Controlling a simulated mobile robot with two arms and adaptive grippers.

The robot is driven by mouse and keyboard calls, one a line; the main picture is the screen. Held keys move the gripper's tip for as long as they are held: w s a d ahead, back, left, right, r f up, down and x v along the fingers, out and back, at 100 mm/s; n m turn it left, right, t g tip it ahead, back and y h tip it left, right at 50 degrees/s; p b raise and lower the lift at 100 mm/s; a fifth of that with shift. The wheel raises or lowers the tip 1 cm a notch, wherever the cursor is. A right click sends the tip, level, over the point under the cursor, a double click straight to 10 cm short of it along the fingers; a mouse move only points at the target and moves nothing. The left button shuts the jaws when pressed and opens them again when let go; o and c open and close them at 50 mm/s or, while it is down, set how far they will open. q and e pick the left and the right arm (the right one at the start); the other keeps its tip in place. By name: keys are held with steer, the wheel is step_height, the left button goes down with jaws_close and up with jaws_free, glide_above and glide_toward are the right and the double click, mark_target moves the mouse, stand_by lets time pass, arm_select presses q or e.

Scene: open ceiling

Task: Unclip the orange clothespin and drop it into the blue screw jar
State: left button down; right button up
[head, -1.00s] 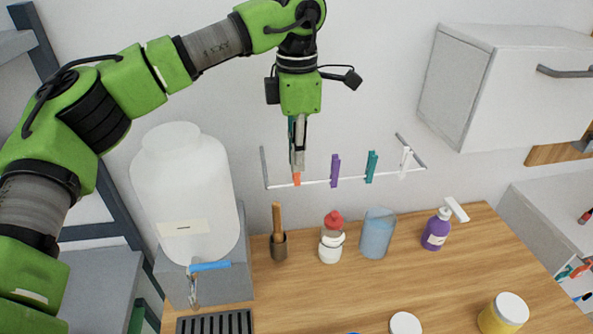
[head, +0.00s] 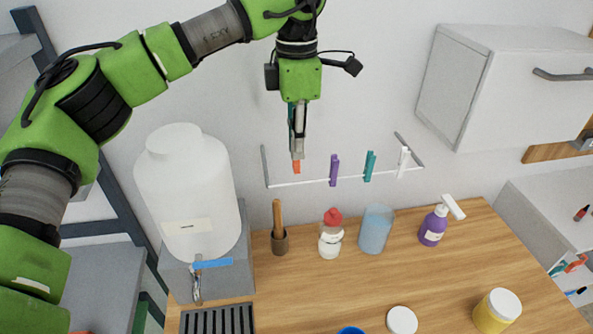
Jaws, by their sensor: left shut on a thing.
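My left gripper (head: 298,146) hangs fingers-down in front of the wall and is shut on the orange clothespin (head: 296,167). Only the clothespin's orange lower end shows below the fingertips. It appears just above the white rail (head: 312,182), with a small gap between them. Part of a blue round rim, likely the blue screw jar (head: 350,330), shows at the bottom edge of the head view; most of it is cut off. My right gripper is not in view.
Purple (head: 334,170), teal (head: 370,166) and white (head: 403,161) clothespins stay on the rail. Below stand a large white dispenser (head: 185,190), red-topped bottle (head: 331,240), blue cup (head: 376,229) and purple pump bottle (head: 433,227). A yellow jar (head: 495,312) and white lid (head: 402,320) are in front. The middle counter is clear.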

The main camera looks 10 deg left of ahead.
arm_select(q)
step_height(320, 180, up, 5)
steer(key=p, duration=0.3)
steer(key=shift+f, duration=0.15)
stand_by(0.5)
